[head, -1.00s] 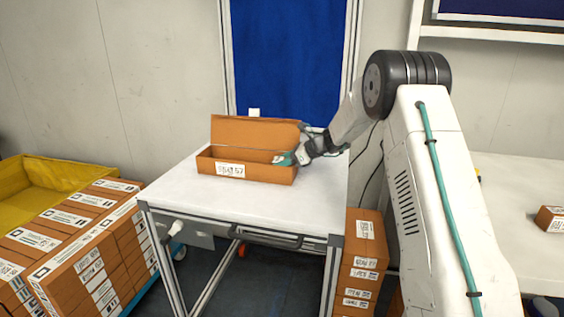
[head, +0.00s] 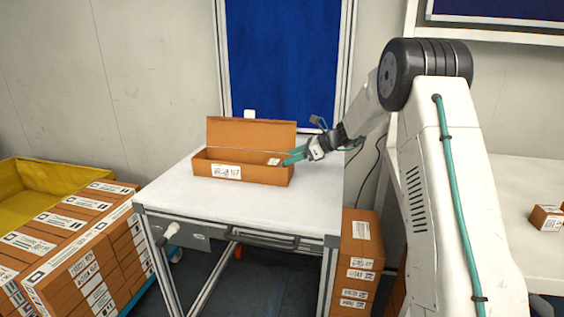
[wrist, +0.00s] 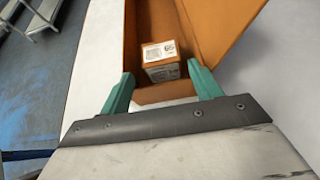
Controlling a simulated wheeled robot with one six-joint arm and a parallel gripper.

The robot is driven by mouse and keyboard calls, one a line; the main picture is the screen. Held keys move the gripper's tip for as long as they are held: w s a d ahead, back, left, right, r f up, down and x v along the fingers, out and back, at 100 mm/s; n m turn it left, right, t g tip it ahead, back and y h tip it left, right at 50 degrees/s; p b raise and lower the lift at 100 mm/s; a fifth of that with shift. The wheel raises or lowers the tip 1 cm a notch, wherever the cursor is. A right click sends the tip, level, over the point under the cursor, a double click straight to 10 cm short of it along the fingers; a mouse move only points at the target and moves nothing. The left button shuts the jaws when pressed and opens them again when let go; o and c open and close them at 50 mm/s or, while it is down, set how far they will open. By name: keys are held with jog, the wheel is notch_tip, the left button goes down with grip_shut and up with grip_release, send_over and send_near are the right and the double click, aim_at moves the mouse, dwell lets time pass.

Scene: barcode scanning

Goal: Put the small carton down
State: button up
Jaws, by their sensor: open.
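The small carton (wrist: 161,61) is brown with a white label and sits inside the open long box, near the end closest to my gripper. In the head view only a bit of the small carton (head: 274,162) shows above the box's front wall. The long brown box (head: 215,170) stands on the white table with its lid raised at the back. My gripper (head: 290,157) is open at the right end of the box. In the wrist view its green fingers (wrist: 158,88) are apart, on either side of the near end of the box, with the carton beyond and between them.
The white table (head: 240,211) has clear room in front of the box. Stacked brown cartons (head: 90,240) and a yellow bin (head: 30,190) are at the left. More cartons (head: 361,262) stand right of the table. Another small carton (head: 546,217) lies on the right bench.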

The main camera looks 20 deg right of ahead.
jog(key=v, duration=0.5)
jog(key=s+a+r+n+g+h, duration=0.1)
jog(key=s+a+r+n+g, duration=0.15)
jog(key=s+a+n, duration=0.35)
jog(key=s+a+r+n+g+h, duration=0.15)
jog(key=s+a+r, duration=0.25)
jog(key=s, duration=0.5)
jog(key=s+a+r+n+g, duration=0.1)
jog(key=s+a+r+n, duration=0.2)
jog(key=s+a+n, duration=0.3)
jog(key=s+f+n+h, duration=0.1)
jog(key=s+n, duration=0.3)
jog(key=s, duration=0.5)
jog(key=s+f+n+h, duration=0.2)
jog(key=s+n+h, duration=0.2)
jog(key=s, duration=0.6)
jog(key=s+f+n+g+h, duration=0.1)
jog(key=s+n, duration=0.3)
jog(key=s, duration=0.6)
jog(key=shift+d+f+h, duration=0.25)
jog(key=shift+f+h, duration=0.05)
jog(key=shift+h, duration=0.35)
jog(key=shift+s, duration=0.1)
jog(key=shift+c, duration=0.2)
